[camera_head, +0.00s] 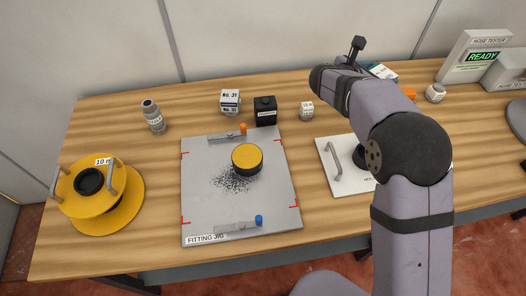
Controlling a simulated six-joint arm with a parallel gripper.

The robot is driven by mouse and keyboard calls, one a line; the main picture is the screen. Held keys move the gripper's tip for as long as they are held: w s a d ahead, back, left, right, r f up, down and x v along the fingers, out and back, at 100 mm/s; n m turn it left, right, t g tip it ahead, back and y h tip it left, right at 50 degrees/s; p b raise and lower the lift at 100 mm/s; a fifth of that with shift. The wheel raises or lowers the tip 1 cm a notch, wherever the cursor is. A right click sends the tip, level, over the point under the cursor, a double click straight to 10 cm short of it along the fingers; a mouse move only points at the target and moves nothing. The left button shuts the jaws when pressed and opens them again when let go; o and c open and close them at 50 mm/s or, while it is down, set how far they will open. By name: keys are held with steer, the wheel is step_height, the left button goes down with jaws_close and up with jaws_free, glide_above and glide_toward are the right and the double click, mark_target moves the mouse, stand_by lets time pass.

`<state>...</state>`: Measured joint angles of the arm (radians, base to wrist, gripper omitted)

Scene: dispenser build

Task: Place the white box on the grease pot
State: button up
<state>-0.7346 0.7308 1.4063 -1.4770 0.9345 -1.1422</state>
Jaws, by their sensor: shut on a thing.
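A white box (230,98) with dark lettering stands at the back of the table, left of centre. A smaller white cube-like piece (306,110) with print stands to its right; I cannot tell for sure which of the two is the task's white box. A round black pot with a yellow top (247,158) stands on the grey board and may be the grease pot; its label cannot be read. My arm reaches up on the right and bends over the table. My gripper and what it holds are hidden by the arm.
The grey fitting jig board (205,195) bears dark specks and two clamps. A black box (265,112) and grey bottle (153,117) stand behind; a yellow reel (120,195) is left. A white plate with a handle (345,182) lies right, partly hidden. A tester (480,55) stands far right.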

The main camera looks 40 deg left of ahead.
steer(key=s+a+r+n+y+p, duration=0.1)
steer(key=s+a+r+n+y, duration=0.2)
steer(key=s+a, duration=1.05)
steer(key=s+a+r+n+y, duration=0.1)
steer(key=s+a+n+y, duration=0.35)
steer(key=s+a, duration=0.85)
steer(key=s+a+y, duration=0.1)
steer(key=s+a, duration=0.2)
steer(key=s, duration=0.4)
steer(key=m+h, duration=0.4)
glide_above(243, 160)
steer(key=shift+t, duration=0.4)
steer(key=shift+f+p, duration=1.1)
steer(key=shift+f, duration=4)
steer(key=shift+f, duration=0.15)
steer(key=o, duration=1.2)
